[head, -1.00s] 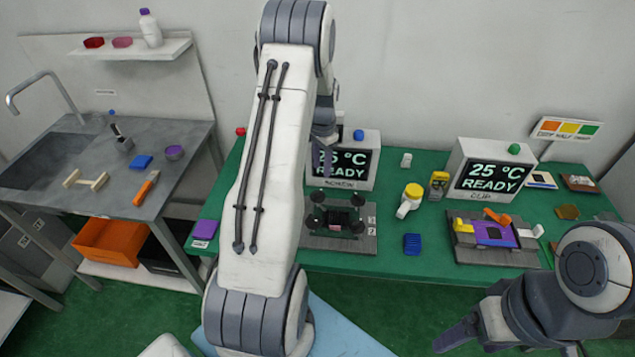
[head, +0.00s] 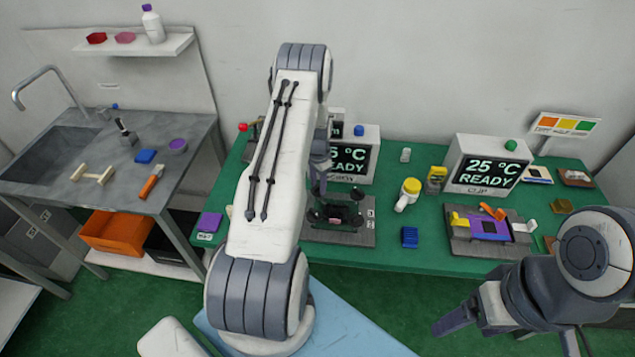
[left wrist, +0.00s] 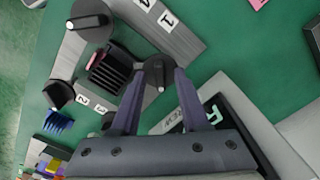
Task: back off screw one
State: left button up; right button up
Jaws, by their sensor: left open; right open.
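The black screw fixture (head: 340,216) is on the green table, partly behind my left arm. In the left wrist view it is a grey plate (left wrist: 185,45) with a black finned block (left wrist: 110,70) and dark round screw knobs with white marks. Number labels lie along its edges. The knob (left wrist: 157,76) nearest label 1 (left wrist: 167,20) sits between the fingertips of my open left gripper (left wrist: 160,70); contact cannot be told. In the head view my left gripper (head: 320,180) points down over the fixture's left part. My right gripper (head: 462,312) is open and empty in front of the table.
A display box (head: 364,155) stands close behind the fixture. Another display (head: 488,165) and a second fixture (head: 490,230) are at right.

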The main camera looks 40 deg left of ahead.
pick_arm(q)
jog(key=shift+a, duration=0.1)
grip_shut()
